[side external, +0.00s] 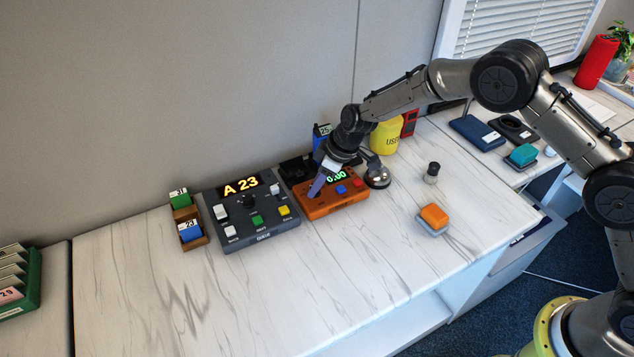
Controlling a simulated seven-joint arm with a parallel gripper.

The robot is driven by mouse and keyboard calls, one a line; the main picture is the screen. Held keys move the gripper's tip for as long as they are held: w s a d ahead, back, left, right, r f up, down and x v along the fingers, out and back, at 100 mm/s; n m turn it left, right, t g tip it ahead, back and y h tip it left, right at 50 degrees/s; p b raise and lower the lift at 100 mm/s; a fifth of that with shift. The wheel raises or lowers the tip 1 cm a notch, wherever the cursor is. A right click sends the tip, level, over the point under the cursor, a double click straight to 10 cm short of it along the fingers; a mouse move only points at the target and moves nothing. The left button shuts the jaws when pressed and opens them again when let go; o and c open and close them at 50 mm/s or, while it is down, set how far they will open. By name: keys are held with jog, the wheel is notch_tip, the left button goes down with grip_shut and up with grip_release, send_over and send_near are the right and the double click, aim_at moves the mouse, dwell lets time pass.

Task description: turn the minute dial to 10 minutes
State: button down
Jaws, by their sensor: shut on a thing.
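The orange timer box (345,203) sits on the white marbled counter, with a green display (337,176) that seems to read 0:00. Blue and red buttons show on its top face. My gripper (316,190) reaches down from the upper right onto the left part of the orange box. Its fingers are shut there, at what appears to be the minute dial. The dial itself is hidden by the fingers, so its pointer cannot be read.
A dark grey console (262,228) showing A 23 stands just left of the orange box. A silver bell (378,179) is close on its right. A yellow container (386,138) stands behind. An orange-topped block (434,215) lies at front right. The front counter is clear.

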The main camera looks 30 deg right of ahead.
jog(key=m+h, duration=0.1)
jog(key=m, duration=0.1)
jog(key=m+t+h, duration=0.1)
jog(key=m, duration=0.2)
jog(key=shift+s+a, duration=0.1)
jog(key=shift+a, duration=0.05)
jog(key=m+h, duration=0.1)
jog(key=m, duration=0.2)
jog(key=m+h, duration=0.1)
jog(key=m, duration=0.2)
jog(key=shift+a, duration=0.15)
jog(key=m+h, duration=0.1)
jog(key=m, duration=0.1)
jog(key=m+h, duration=0.1)
jog(key=m, duration=0.2)
jog(key=shift+a+m+g, duration=0.15)
jog(key=shift+m+g, duration=0.15)
jog(key=m+g, duration=0.1)
jog(key=m, duration=0.1)
jog(key=m+h, duration=0.1)
jog(key=m, duration=0.2)
jog(key=shift+a+m+g, duration=0.1)
jog(key=shift+m+g, duration=0.2)
jog(key=shift+g, duration=0.1)
jog(key=c, duration=0.6)
grip_release()
jog(key=shift+o, duration=0.2)
jog(key=shift+w, duration=0.2)
